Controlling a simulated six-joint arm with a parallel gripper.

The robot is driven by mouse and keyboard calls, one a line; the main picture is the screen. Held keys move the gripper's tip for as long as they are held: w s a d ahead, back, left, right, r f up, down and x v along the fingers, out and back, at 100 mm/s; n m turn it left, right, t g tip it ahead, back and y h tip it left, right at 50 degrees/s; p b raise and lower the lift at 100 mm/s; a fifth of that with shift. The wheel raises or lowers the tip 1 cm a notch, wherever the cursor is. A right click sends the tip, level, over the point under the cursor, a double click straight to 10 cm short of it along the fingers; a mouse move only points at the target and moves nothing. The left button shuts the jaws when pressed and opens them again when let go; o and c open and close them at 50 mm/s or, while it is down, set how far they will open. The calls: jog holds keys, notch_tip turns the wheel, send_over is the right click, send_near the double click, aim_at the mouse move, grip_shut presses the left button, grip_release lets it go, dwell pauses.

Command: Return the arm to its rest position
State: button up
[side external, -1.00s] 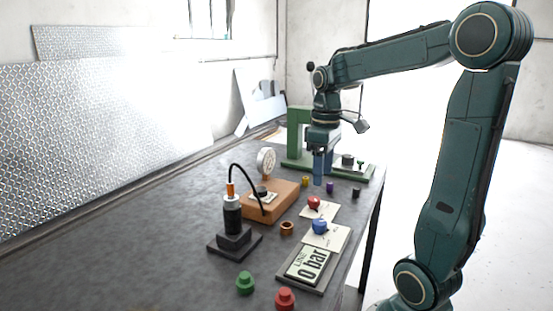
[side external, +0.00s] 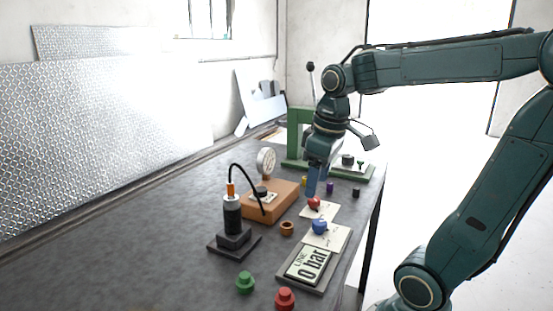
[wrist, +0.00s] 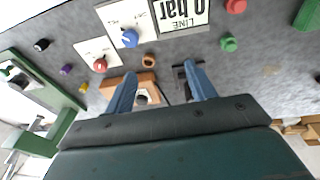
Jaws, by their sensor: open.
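My gripper (side external: 317,180) has blue fingers and hangs, tilted, above the far half of the grey table in the side view. In the wrist view its two blue fingers (wrist: 160,88) are spread apart with nothing between them. The fingers are above the table, apart from the objects. Below and around it are a red knob (side external: 314,203) and a blue knob (side external: 320,226) on pale plates. The orange-brown block with a gauge (side external: 272,203) stands to its left in the side view.
A green press frame (side external: 297,135) stands behind my gripper. A black post with a cable (side external: 232,215) is at left. The table's left part (side external: 120,240) is clear.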

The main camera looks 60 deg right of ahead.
jog(key=s+a+f+t, duration=0.1)
jog(key=s+a+t, duration=0.2)
jog(key=s+a, duration=0.2)
jog(key=shift+a+f+t+y, duration=0.3)
jog(key=shift+a+y, duration=0.1)
jog(key=shift+a, duration=1.5)
